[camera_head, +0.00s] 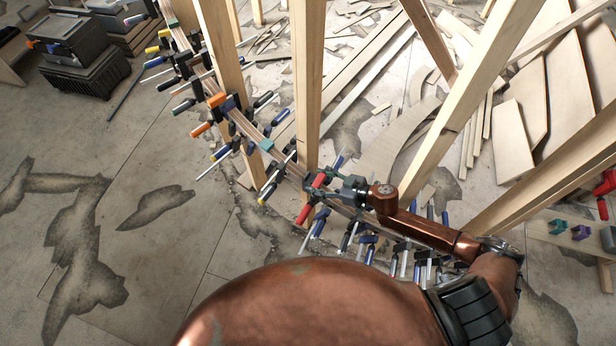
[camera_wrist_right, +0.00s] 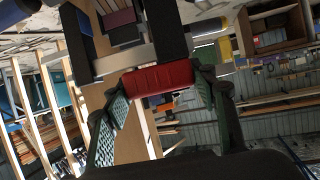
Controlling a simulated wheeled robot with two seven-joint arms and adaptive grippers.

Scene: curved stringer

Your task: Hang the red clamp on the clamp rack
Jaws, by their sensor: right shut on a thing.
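My right gripper (camera_head: 328,184) is over the curved stringer (camera_head: 243,126), beside a wooden post. In the right wrist view its two fingers (camera_wrist_right: 160,80) are shut on the red handle of the red clamp (camera_wrist_right: 158,77). In the head view the red clamp (camera_head: 318,181) shows at the fingertips, with a second red part (camera_head: 304,214) just below. I cannot tell whether its jaws still touch the stringer. My left gripper is not in view. I cannot make out the clamp rack for certain.
Several blue, black, orange and yellow clamps (camera_head: 215,100) crowd the stringer on both sides of my gripper. Upright posts (camera_head: 307,80) stand close by.

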